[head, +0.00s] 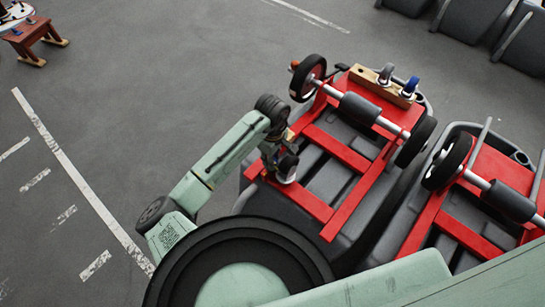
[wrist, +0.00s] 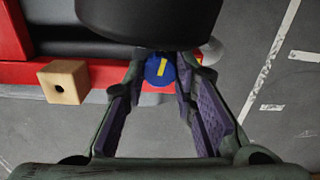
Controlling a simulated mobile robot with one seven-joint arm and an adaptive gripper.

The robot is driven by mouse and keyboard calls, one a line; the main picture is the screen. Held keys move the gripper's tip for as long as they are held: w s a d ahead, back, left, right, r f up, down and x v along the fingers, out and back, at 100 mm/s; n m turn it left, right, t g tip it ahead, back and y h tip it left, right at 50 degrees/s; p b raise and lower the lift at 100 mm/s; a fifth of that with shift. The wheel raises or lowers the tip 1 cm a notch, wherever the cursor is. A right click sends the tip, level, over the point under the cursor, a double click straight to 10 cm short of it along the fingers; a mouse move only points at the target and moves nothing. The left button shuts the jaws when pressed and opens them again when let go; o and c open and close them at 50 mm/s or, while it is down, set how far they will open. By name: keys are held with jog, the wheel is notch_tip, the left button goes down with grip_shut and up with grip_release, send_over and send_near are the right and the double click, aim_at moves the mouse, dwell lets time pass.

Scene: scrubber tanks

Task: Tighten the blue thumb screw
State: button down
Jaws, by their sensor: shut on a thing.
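The blue thumb screw (wrist: 160,70) shows at the top centre of the wrist view, a round blue knob with a yellow stripe across its face. My gripper (wrist: 163,66) is closed in on it, with a fingertip at each side of the knob. The purple finger pads stay apart nearer the palm. In the head view my gripper (head: 285,168) is at the left end of the red frame (head: 345,155) on a dark grey tank. The screw's shank is hidden, and I cannot make out the held knob in the head view.
A wooden block with a hole (wrist: 65,82) sits left of my gripper. A dark round part (wrist: 150,20) overhangs the fingertips. Another wooden block (head: 370,80) carries a grey and a blue knob. A second tank stands right; floor at left is open.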

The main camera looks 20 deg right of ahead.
jog(key=shift+m, duration=0.3)
jog(key=m, duration=0.6)
jog(key=shift+m, duration=0.3)
jog(key=m, duration=0.4)
jog(key=shift+w+d+m, duration=0.1)
jog(key=shift+m, duration=1.3)
jog(key=shift+r, duration=0.1)
jog(key=c, duration=1.3)
grip_release()
